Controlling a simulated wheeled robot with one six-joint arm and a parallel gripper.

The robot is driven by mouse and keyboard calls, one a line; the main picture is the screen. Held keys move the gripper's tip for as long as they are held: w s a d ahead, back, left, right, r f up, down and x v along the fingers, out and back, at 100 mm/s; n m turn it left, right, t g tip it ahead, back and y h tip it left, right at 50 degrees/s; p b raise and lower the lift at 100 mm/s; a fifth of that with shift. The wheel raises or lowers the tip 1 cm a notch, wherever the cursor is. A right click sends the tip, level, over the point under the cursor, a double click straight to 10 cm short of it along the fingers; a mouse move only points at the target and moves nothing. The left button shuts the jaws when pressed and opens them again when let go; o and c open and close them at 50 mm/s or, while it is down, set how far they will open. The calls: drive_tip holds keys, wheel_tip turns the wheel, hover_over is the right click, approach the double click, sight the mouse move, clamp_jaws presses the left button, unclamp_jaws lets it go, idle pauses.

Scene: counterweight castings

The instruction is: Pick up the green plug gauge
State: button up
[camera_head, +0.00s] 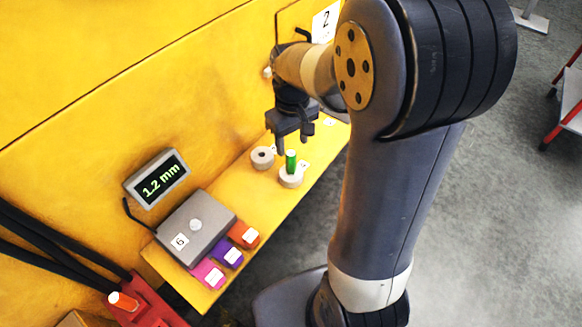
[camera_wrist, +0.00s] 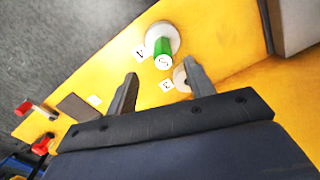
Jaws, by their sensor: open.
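The green plug gauge (camera_head: 290,158) stands upright in a round pale holder (camera_head: 291,180) on the yellow shelf. In the wrist view the green gauge (camera_wrist: 162,46) shows its pale marked end, with the round holder (camera_wrist: 176,36) behind it. My gripper (camera_head: 293,138) is open and empty, above the gauge and its holder. In the wrist view my gripper's fingertips (camera_wrist: 160,71) are spread either side of the gauge's line, and the gauge appears beyond them, not between them. A second round holder (camera_head: 262,157) with an empty hole stands left of the gauge; one finger partly hides it in the wrist view.
A grey box (camera_head: 196,228) and pink (camera_head: 208,273), purple (camera_head: 227,252) and orange (camera_head: 243,235) blocks occupy the shelf's near end. A display (camera_head: 157,179) reads 1.2 mm. The yellow wall rises along the shelf's left side. Open floor lies to the right.

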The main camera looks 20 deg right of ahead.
sight(292, 152)
wheel_tip(292, 152, down, 4)
drive_tip(key=shift+r, duration=0.2)
drive_tip(key=shift+s+a+f+p, duration=0.1)
drive_tip(key=shift+f+p, duration=0.2)
drive_tip(key=shift+f, duration=1.1)
drive_tip(key=shift+s+a+f+p, duration=0.1)
drive_tip(key=shift+f+p, duration=0.15)
drive_tip(key=shift+f, duration=1.15)
drive_tip(key=shift+c, duration=0.4)
clamp_jaws()
